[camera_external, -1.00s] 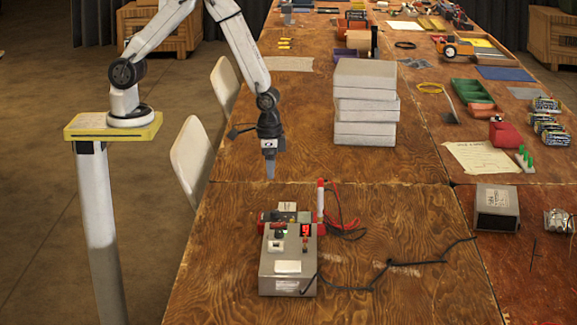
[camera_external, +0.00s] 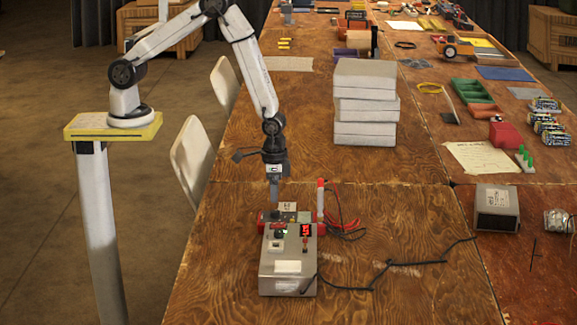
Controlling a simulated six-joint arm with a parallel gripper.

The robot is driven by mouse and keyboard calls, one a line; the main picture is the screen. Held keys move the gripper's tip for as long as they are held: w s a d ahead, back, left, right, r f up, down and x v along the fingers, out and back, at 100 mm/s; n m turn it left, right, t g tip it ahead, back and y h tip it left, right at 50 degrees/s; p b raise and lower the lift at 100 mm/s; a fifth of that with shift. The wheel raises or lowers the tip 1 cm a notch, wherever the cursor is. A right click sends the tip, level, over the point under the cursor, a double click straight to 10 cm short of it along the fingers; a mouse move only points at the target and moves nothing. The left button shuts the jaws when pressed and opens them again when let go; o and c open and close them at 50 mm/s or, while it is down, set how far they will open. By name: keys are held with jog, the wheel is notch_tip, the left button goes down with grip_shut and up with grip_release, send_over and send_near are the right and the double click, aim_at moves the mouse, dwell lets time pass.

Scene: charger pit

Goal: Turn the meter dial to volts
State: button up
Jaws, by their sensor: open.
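The meter (camera_external: 288,266) is a grey metal box on the near part of the wooden table, with a small red-lit display (camera_external: 306,230), a white label and red parts at its back. A dark dial (camera_external: 279,233) seems to sit on its top left; its setting is too small to read. My gripper (camera_external: 274,201) points straight down just above the back left of the meter, over the dial area. It looks apart from the meter and holds nothing visible. The finger gap is too small to make out.
A red and white probe (camera_external: 320,200) stands upright at the meter's right, close to my gripper. A black cable (camera_external: 390,263) runs right across the table. A stack of white boxes (camera_external: 365,103) stands behind. The table left of the meter is clear.

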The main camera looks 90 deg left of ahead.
aim_at(275, 211)
jog(key=shift+f, duration=2.5)
grip_shut()
